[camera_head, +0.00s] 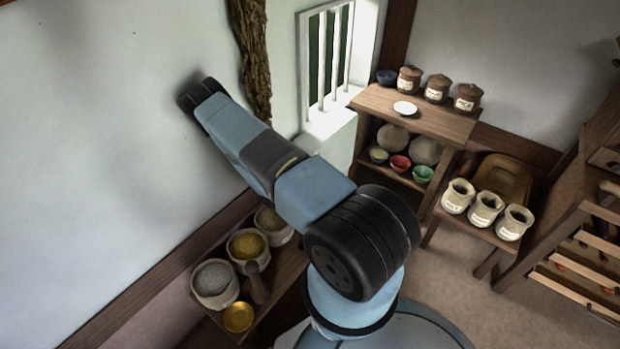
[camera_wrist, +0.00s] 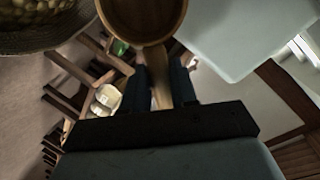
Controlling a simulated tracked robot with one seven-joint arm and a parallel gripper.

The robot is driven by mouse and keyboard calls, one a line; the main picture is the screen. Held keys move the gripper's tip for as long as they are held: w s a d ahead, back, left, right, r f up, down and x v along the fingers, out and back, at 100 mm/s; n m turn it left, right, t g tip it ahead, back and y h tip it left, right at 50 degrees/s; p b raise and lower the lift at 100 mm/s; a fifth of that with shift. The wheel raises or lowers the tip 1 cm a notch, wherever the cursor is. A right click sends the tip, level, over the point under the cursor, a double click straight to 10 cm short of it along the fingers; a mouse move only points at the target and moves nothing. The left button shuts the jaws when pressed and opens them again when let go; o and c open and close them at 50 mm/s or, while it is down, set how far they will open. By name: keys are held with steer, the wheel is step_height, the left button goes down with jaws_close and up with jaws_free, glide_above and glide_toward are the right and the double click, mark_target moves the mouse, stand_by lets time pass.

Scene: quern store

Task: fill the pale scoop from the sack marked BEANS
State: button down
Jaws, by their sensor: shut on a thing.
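In the wrist view my gripper (camera_wrist: 160,70) is shut on the handle of a light-brown wooden scoop (camera_wrist: 142,36). The scoop's bowl is cut off by the top edge; the part inside that shows looks bare. Left of the bowl is the woven rim of a container (camera_wrist: 50,40) holding pale, bean-like lumps; no marking shows on it. In the head view my arm hides the gripper and the scoop. Three open sacks stand on a low bench at the lower left: one with grey contents (camera_head: 215,284), one with yellow (camera_head: 247,245), one with brownish (camera_head: 272,222). I cannot read BEANS on any.
A brass bowl (camera_head: 238,317) and a brown handled tool (camera_head: 257,284) are by the bench sacks. Three small labelled sacks (camera_head: 486,209) stand on a low table at right. A shelf unit (camera_head: 430,112) holds jars and bowls. A slatted rack (camera_head: 575,255) is at far right.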

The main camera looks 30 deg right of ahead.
steer(key=shift+a+f, duration=1.65)
steer(key=shift+f, duration=1.15)
steer(key=d+g+y, duration=0.1)
steer(key=y, duration=0.2)
steer(key=d+g+y, duration=0.1)
steer(key=d+y, duration=0.1)
steer(key=y, duration=0.1)
steer(key=d+f+y, duration=0.1)
steer(key=y, duration=0.2)
steer(key=shift+w+d+g, duration=0.15)
steer(key=shift+d+g, duration=0.2)
steer(key=shift+g, duration=0.05)
steer(key=g+y, duration=0.1)
steer(key=y, duration=0.3)
steer(key=shift+g+y, duration=0.3)
steer(key=shift+y, duration=0.3)
steer(key=shift+w+d+r, duration=0.1)
steer(key=shift+r, duration=1.3)
steer(key=shift+w+d+r, duration=0.1)
steer(key=shift+r, duration=1.3)
steer(key=shift+s, duration=0.1)
steer(key=shift+a+r, duration=0.1)
steer(key=shift+a, duration=0.05)
